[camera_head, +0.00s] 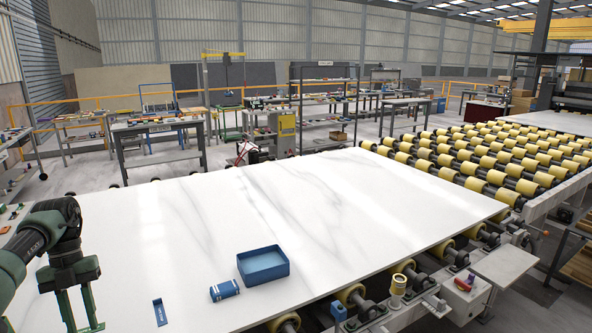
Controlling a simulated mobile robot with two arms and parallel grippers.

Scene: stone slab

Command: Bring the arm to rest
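My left arm comes in at the left edge, and its dark green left gripper (82,325) points down over the left front part of the white stone slab (330,205). Its two fingers are apart with nothing visible between them; the tips are near the lower edge of the view. My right arm and gripper are not in view. On the slab, to the right of the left gripper, are a small flat blue piece (160,312), a blue cylinder (224,291) lying on its side, and an open blue box (263,265).
The slab lies on a roller conveyor with yellow rollers (450,165) continuing to the back right. Workbenches (158,128) and shelves stand behind. Most of the slab is bare.

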